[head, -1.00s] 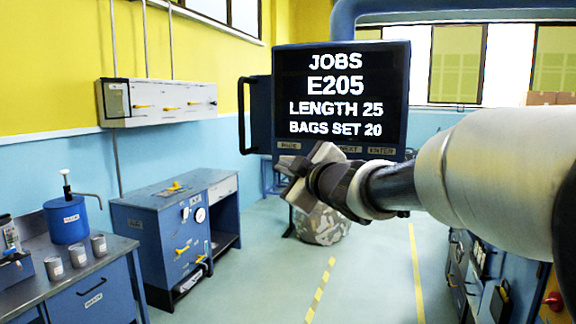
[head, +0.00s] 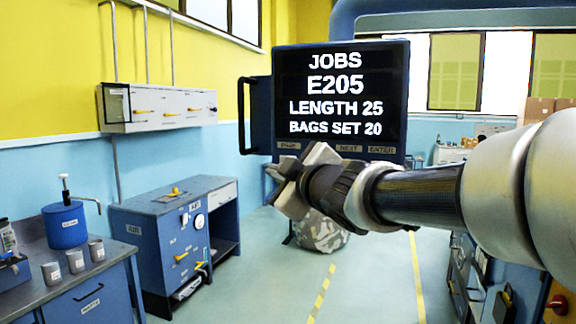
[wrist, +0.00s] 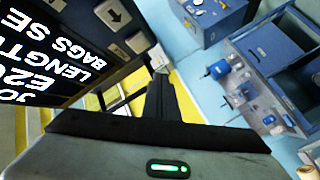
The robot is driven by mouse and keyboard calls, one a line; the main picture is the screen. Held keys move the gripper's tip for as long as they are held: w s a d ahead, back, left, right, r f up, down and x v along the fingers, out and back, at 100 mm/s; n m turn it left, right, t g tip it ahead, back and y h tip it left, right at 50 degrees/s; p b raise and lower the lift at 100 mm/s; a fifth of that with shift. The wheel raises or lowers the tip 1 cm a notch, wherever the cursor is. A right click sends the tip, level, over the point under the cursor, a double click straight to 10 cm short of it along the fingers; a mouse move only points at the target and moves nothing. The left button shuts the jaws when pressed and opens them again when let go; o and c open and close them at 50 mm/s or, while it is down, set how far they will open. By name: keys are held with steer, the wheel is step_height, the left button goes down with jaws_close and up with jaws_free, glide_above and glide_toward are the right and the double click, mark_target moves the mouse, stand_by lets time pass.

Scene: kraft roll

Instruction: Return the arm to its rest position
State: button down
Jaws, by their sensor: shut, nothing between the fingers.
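My gripper (head: 284,182) is at the middle of the head view, in front of the lower left part of a dark panel screen (head: 341,95). The screen reads JOBS, E205, LENGTH 25, BAGS SET 20. My arm reaches in from the right edge. In the wrist view my gripper (wrist: 161,72) shows its fingers together with nothing between them. I cannot tell the exact gap between the gripper and the panel.
A blue cabinet (head: 165,245) with gauges stands at the left. A bench (head: 60,268) holds a blue can (head: 65,226) and several grey cups. A wall box (head: 160,106) hangs behind. Machinery (head: 480,280) stands at the lower right.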

steer(key=s+d+f+m+g+h, duration=0.1)
steer(key=s+d+f+m+h, duration=0.35)
steer(key=d, duration=0.25)
steer(key=s+d+f+m+g+h, duration=0.25)
steer(key=s+d+f+m, duration=0.25)
steer(key=d, duration=0.3)
steer(key=s+f+m+g, duration=0.2)
steer(key=s+f+g, duration=0.1)
steer(key=s+f, duration=0.4)
steer(key=s+d+f+m+g, duration=0.1)
steer(key=s+f+m+g, duration=0.2)
steer(key=s, duration=0.9)
step_height(320, 180, down, 4)
steer(key=shift+s+d+r, duration=0.1)
steer(key=shift+s+d, duration=0.05)
steer(key=shift+s, duration=0.25)
steer(key=shift+w+r+g, duration=0.1)
steer(key=shift+w+g, duration=0.05)
steer(key=shift+g, duration=0.1)
stand_by(0.8)
